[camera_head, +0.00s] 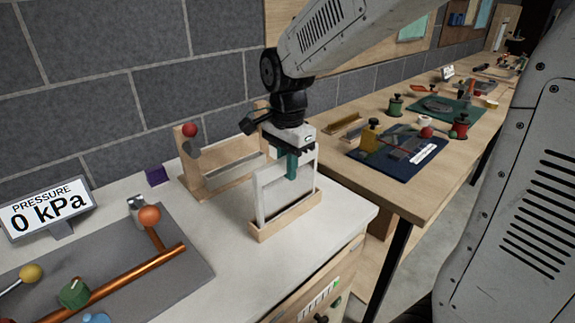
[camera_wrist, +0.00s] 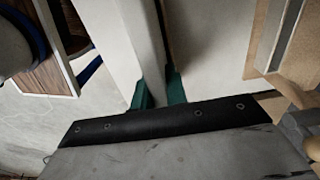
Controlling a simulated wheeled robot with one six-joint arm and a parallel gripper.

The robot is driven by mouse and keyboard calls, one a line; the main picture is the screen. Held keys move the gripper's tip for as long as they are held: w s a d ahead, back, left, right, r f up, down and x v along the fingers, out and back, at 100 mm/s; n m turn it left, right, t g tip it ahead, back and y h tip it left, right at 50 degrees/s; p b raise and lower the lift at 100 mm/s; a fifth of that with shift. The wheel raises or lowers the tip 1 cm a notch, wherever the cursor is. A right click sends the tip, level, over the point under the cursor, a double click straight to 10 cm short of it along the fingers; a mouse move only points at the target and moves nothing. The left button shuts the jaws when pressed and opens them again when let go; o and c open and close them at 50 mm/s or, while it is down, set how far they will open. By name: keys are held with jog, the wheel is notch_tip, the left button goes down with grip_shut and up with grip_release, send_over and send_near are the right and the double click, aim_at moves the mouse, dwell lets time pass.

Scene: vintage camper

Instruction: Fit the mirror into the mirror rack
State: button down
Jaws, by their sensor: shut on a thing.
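The mirror is an upright panel with a pale frame (camera_head: 259,203) and a grey face. Its lower edge is hidden behind the front lip of a low wooden rack (camera_head: 288,221), so I cannot tell whether it is fully seated. My gripper (camera_head: 292,164) reaches down from above and is shut on the mirror's top edge with its green fingers. In the wrist view, the green fingertips (camera_wrist: 158,92) lie on either side of the pale mirror edge (camera_wrist: 128,40).
A wooden stand (camera_head: 195,182) is close behind, to the left. A grey board (camera_head: 165,275) with a copper pipe and a pressure sign (camera_head: 48,205) are at left. The white counter is clear in front of the rack. A wooden bench (camera_head: 400,195) with several items runs to the right.

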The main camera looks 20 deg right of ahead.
jog(key=c, duration=1.4)
grip_release()
jog(key=shift+f, duration=0.1)
notch_tip(320, 180, up, 12)
jog(key=shift+r, duration=0.15)
jog(key=s+d+f+n, duration=0.1)
jog(key=s+f+n, duration=0.1)
jog(key=s+n, duration=0.2)
jog(key=s+d+f+n+t, duration=0.1)
jog(key=s+f+n, duration=0.2)
jog(key=s, duration=0.7)
jog(key=s+d+f+n, duration=0.1)
jog(key=s+f+n, duration=0.1)
jog(key=s+n, duration=0.5)
jog(key=shift+s+f, duration=0.25)
jog(key=shift+s, duration=0.25)
